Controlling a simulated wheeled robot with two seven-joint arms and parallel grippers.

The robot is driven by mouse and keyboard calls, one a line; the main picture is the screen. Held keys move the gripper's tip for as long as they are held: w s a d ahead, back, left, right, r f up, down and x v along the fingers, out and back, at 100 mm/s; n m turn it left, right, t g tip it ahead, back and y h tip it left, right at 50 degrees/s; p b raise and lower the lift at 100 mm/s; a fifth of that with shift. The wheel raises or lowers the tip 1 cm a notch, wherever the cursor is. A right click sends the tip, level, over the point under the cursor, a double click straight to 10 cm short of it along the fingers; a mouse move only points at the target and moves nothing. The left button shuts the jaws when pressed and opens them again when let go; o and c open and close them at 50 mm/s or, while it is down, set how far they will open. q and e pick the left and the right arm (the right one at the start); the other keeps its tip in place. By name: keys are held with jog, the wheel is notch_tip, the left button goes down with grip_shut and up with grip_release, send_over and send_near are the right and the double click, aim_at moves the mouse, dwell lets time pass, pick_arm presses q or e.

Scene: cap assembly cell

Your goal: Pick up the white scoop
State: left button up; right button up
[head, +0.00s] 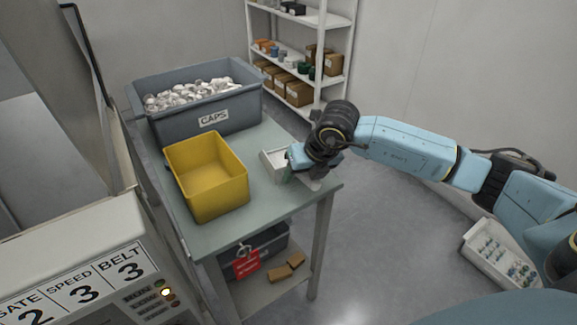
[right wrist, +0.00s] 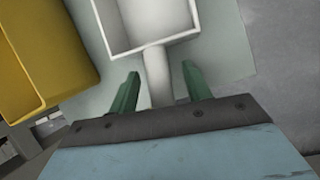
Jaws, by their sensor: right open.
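The white scoop (head: 271,164) lies on the green-grey table at its right side, partly hidden by my right gripper in the head view. In the right wrist view the scoop (right wrist: 152,22) has a square, open pan at the top and a handle running down between my fingers. My right gripper (right wrist: 160,82) is open, with one green finger on each side of the handle and gaps on both sides. In the head view my right gripper (head: 290,170) is over the handle end. I cannot tell its exact height. My left gripper is not in view.
A yellow bin (head: 220,195) stands left of the scoop. A grey bin labelled CAPS (head: 185,128), full of white caps, stands behind. The table (head: 275,207) is clear in front of the scoop. A white tray (head: 472,256) with small parts is at the lower right.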

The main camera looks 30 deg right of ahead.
grip_shut()
jog(key=shift+r, duration=0.1)
